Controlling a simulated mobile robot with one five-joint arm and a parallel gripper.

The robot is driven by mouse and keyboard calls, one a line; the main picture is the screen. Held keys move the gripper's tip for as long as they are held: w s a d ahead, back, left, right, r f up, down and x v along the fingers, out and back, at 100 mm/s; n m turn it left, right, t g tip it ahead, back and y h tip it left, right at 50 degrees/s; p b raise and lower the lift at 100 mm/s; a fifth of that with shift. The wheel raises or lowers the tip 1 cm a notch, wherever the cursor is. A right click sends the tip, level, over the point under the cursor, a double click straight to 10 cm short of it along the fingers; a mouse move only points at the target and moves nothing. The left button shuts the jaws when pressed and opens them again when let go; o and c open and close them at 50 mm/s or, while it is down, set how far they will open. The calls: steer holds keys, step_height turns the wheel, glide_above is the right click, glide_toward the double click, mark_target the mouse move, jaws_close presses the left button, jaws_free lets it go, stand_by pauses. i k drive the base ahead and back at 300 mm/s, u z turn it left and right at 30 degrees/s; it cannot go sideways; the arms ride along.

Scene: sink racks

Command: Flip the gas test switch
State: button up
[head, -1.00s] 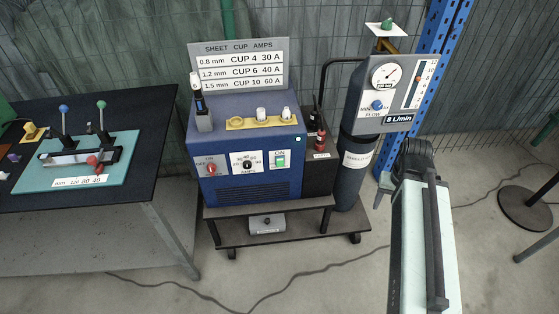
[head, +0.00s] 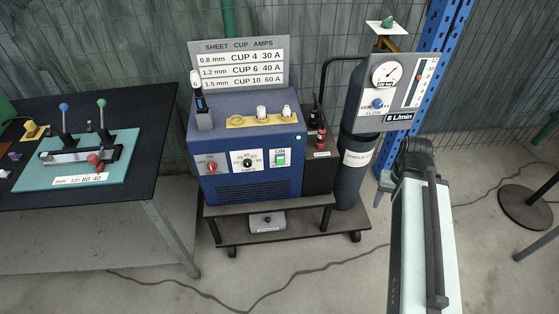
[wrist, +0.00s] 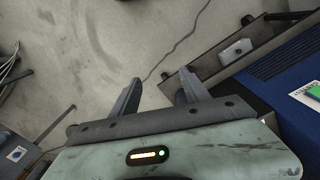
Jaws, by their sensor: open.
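The blue welding machine (head: 246,133) stands on a cart. Its front has a red knob (head: 211,167), an amps dial (head: 247,161) and a green rocker switch (head: 281,158) under the word ON. The small print below the switch is too small to read, so I cannot tell which control is the gas test switch. In the wrist view the machine's blue side (wrist: 283,82) and a green switch (wrist: 313,92) show at the right edge. My gripper (wrist: 160,87) is open and empty, apart from the machine. In the head view it is at the right, by the gas cylinder.
A gas cylinder (head: 356,170) with a gauge panel (head: 391,92) stands right of the machine. The cart's lower shelf (head: 325,230) holds a grey box (head: 266,223). A dark table (head: 135,195) is at the left. Bare floor with a cable lies in front.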

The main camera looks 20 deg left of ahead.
mark_target(280, 158)
steer(key=u, duration=2.15)
steer(key=i, duration=0.35)
